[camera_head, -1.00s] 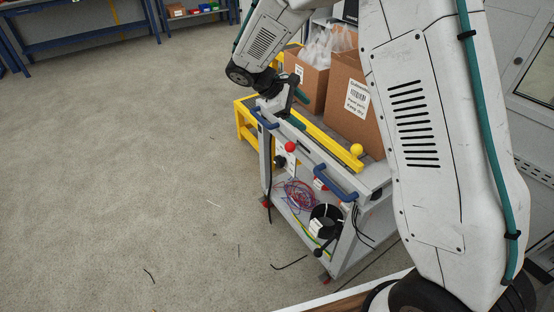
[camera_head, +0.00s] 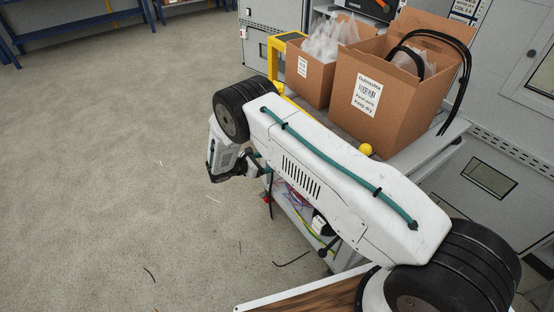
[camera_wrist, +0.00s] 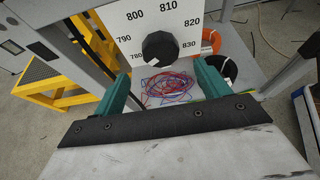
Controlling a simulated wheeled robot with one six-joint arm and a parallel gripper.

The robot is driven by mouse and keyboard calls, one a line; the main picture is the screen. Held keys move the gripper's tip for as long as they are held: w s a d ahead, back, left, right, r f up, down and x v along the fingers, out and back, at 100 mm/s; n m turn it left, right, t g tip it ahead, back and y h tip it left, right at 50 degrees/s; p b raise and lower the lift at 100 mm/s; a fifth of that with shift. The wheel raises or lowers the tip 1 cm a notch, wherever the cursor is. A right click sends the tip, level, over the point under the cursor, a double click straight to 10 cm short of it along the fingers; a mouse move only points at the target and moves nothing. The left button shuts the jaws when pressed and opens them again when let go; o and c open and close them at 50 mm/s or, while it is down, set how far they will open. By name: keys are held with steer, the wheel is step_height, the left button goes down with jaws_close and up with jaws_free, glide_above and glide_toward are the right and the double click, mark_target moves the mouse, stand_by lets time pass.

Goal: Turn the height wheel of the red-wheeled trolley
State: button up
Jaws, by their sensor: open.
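The trolley (camera_head: 345,258) stands right of centre in the head view, mostly behind my arm; a bit of red shows at its lower left. In the wrist view, a white plate (camera_wrist: 112,22) on it carries a scale from 780 to 830. The black round height wheel (camera_wrist: 160,48) sits on this plate. My gripper (camera_wrist: 162,72) is open and empty, its teal fingers pointing at the plate. The wheel appears between the fingertips, with one finger to each side; I cannot tell whether they touch it. In the head view my arm hides the wheel.
Cardboard boxes (camera_head: 374,98) stand on the trolley top. Red and blue wires (camera_wrist: 168,88) and cable coils (camera_wrist: 222,66) lie on its lower shelf. A yellow step (camera_wrist: 48,86) stands at left in the wrist view.

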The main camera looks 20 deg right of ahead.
steer(key=x, duration=0.7)
steer(key=shift+s+r, duration=0.1)
steer(key=c, duration=1)
